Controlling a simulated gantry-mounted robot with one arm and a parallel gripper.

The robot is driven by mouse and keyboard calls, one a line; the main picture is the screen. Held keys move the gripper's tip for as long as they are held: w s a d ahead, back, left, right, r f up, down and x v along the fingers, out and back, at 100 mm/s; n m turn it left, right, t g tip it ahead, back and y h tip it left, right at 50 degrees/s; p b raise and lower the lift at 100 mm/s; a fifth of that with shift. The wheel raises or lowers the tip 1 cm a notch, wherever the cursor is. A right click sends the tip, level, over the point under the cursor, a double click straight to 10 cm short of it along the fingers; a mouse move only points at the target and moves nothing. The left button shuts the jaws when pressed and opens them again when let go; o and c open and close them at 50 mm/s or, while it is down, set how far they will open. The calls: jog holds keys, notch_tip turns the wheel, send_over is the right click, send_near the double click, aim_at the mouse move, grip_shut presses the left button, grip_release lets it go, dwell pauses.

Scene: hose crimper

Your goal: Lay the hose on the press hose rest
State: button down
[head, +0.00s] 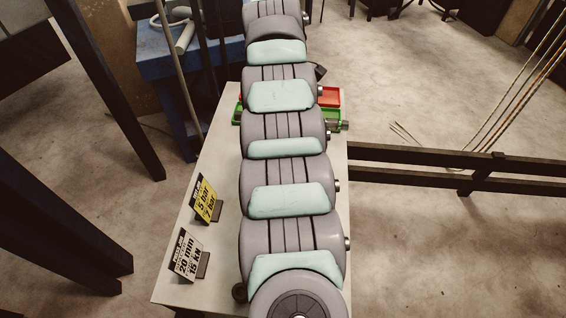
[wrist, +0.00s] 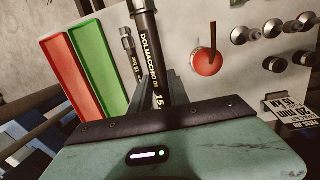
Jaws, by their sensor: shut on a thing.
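A thick black hose (wrist: 148,38) with white lettering and a metal band near its top runs down between the grey fingers of my gripper (wrist: 167,88) in the wrist view. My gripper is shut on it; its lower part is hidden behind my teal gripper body. A thinner black piece with a metal end (wrist: 129,45) and white lettering lies to its left, apart from the gripped one. In the head view my arm covers the middle of the table, and my gripper and the hose in it are hidden. I cannot make out the press hose rest in either view.
Red (wrist: 72,80) and green (wrist: 98,62) trays lie left of the hose. A red round part with a handle (wrist: 208,62) and several metal parts (wrist: 272,29) are to its right. Yellow (head: 205,200) and white (head: 185,255) sign cards stand on the pale table (head: 215,165).

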notch_tip(320, 180, down, 20)
jog(key=b, duration=0.3)
jog(key=shift+b, duration=0.35)
jog(key=shift+w+r, duration=0.15)
jog(key=c, duration=1.7)
grip_release()
jog(key=shift+f, duration=0.2)
jog(key=o, duration=0.5)
jog(key=shift+c, duration=0.2)
jog(key=shift+r, duration=0.1)
notch_tip(320, 180, up, 12)
jog(key=a+p, duration=0.1)
jog(key=p, duration=0.1)
jog(key=shift+s+a, duration=0.25)
jog(key=shift+s, duration=0.2)
